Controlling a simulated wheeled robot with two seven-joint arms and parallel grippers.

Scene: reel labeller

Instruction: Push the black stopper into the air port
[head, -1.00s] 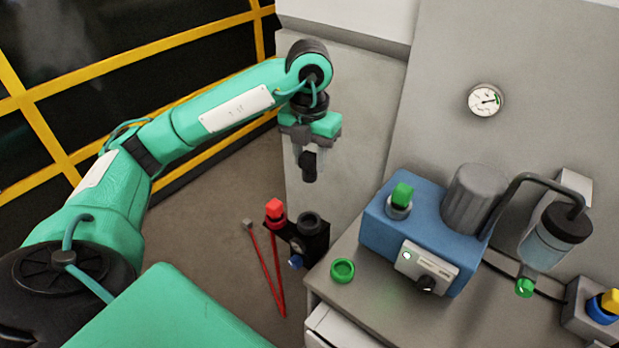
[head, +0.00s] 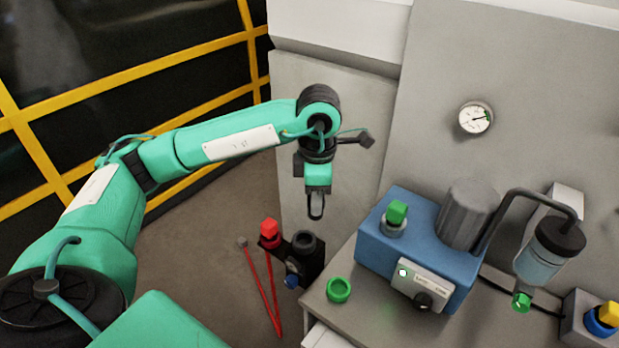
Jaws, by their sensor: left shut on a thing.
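My left gripper (head: 316,212) hangs at the end of its green arm, above and slightly right of a black bracket. It points down, turned side-on. It is shut on the black stopper, which the finger mostly hides in this view. Below it, clearly apart, is a round black port (head: 304,242) with a dark opening, on the black bracket (head: 310,268) at the bench's left edge; I cannot tell for sure that it is the air port. My right gripper is not in view.
A blue machine (head: 374,248) with a green stopper (head: 397,212) on top stands to the right. A pressure gauge (head: 475,118) is on the wall.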

